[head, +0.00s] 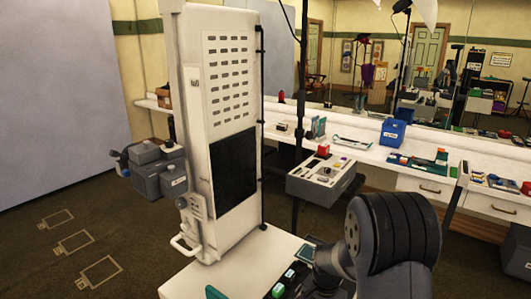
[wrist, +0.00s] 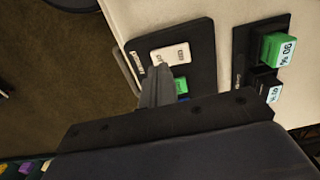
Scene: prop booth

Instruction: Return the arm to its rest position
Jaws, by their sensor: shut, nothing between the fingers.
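My gripper (wrist: 157,88) shows in the wrist view, its grey fingers together with nothing between them. It is over a dark tray (wrist: 199,45) on a pale surface. I cannot tell how high the fingers are above the tray. In the head view my arm fills the lower right, and the gripper's fingers cannot be made out there.
A green block (wrist: 278,50) stands on a black base right of the tray. In the head view a tall white cabinet (head: 230,130) rises from the white cart top (head: 245,265). A grey control box (head: 325,180) and a long white counter (head: 360,150) are behind. Floor at left is open.

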